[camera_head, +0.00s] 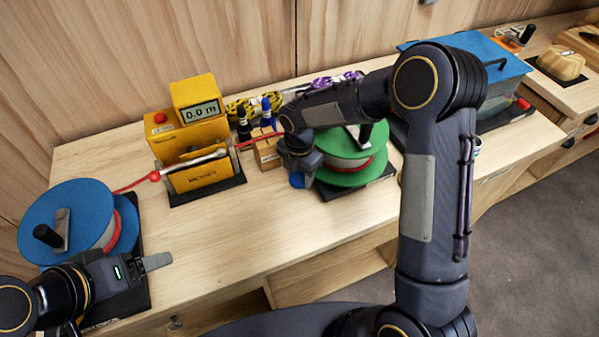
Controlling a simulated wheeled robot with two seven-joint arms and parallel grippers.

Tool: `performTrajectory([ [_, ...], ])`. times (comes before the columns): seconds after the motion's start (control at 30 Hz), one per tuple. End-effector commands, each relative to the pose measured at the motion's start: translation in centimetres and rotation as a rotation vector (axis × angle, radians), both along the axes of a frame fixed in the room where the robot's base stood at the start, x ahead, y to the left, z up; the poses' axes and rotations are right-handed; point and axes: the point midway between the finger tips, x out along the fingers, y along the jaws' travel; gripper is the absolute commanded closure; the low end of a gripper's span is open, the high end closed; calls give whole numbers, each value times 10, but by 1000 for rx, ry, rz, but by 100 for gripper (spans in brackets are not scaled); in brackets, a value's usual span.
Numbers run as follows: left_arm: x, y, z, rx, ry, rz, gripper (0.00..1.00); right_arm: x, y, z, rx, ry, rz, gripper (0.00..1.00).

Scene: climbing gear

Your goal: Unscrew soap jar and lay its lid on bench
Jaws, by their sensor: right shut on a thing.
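My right gripper (299,176) reaches down over the bench (225,245) in front of the green reel. It is shut on a small blue thing (297,180), of which only a piece shows beside the fingers. This may be the soap jar's lid, but I cannot tell. The jar's body cannot be made out; the gripper and wrist cover that spot. My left gripper (158,262) is low at the left, over the front of the bench beside the blue reel. Its fingers are seen from the side, so their gap does not show.
A yellow meter (187,130) stands behind, with a red line from the blue reel (66,215) to the green reel (350,155). A small wooden box (267,152) and bottles stand between. A blue-lidded box (478,52) is at back right. The bench's front middle is clear.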

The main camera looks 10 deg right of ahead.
Motion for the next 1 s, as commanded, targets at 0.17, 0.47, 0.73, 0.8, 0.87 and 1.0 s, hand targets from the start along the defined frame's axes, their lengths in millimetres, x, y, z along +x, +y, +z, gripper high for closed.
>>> performTrajectory([
  [0.17,0,0,-2,0,0,0,22,0,0,-2,0,0,0,39],
  [0.47,0,0,-2,0,0,0,22,0,0,-2,0,0,0,30],
  [0.73,0,0,-2,0,0,0,22,1,0,23,1,-5,-1,30],
  [0.8,0,0,-3,0,0,0,22,1,0,38,2,-6,0,30],
  [0.87,0,0,-4,0,0,0,22,1,0,51,2,-6,0,30],
  [1.0,0,0,-6,0,0,0,22,1,0,82,1,-5,-1,30],
])
